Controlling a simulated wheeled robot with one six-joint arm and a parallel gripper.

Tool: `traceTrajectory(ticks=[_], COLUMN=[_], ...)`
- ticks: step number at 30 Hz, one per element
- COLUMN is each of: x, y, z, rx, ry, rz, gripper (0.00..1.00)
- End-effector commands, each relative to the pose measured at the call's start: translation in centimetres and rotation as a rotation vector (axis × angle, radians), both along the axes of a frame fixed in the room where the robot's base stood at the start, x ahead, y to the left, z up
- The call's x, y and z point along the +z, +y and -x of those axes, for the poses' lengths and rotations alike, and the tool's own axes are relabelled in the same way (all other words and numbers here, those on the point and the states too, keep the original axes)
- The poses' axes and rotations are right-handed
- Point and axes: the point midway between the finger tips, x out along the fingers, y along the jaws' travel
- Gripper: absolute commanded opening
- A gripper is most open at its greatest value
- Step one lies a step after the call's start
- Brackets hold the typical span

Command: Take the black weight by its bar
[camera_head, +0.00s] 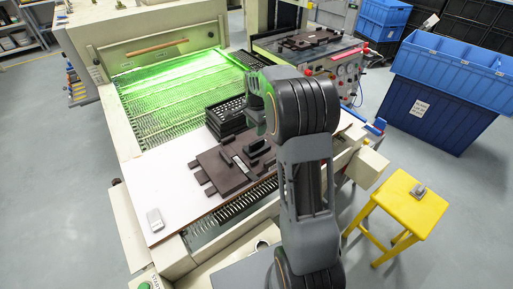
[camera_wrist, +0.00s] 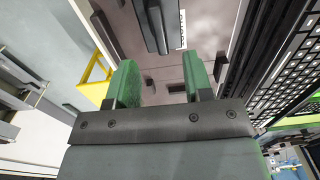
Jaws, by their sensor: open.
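The black weight (camera_head: 257,147) lies on a dark brown fixture plate (camera_head: 222,177) on the white table. In the wrist view the black weight (camera_wrist: 156,24) shows at the top edge, cut off by the frame, with its bar running up the picture. My gripper (camera_head: 257,107) is above the plate, close to the weight. In the wrist view its two green fingers stand apart with nothing between them (camera_wrist: 158,72), and the weight lies beyond the fingertips. My arm hides part of the plate's right side in the head view.
A stack of black trays (camera_head: 226,116) stands behind the plate, close to my gripper; its grid also shows in the wrist view (camera_wrist: 298,72). A green-lit mesh conveyor (camera_head: 170,98) lies behind. A yellow stool (camera_head: 399,203) stands at the right. The white tabletop (camera_head: 160,185) is mostly clear on the left.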

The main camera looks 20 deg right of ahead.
Motion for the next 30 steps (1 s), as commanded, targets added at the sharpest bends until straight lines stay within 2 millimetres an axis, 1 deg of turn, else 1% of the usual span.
traceTrajectory(ticks=[1,4,13,21,25,30], x=[-0.8,-2.0,-3.9,-7.4,-8.2,-8.4], y=[0.0,0.1,0.0,-0.1,-0.1,-0.1], z=[0.1,0.0,0.1,0.1,0.1,0.1], rx=[0.001,0.002,0.003,0.004,0.004,0.004], ry=[0.003,0.002,0.002,0.003,0.0,-0.001], rz=[-0.001,-0.001,-0.001,0.0,0.0,0.0], gripper=[0.47,0.47,0.47,0.47,0.47,0.47])
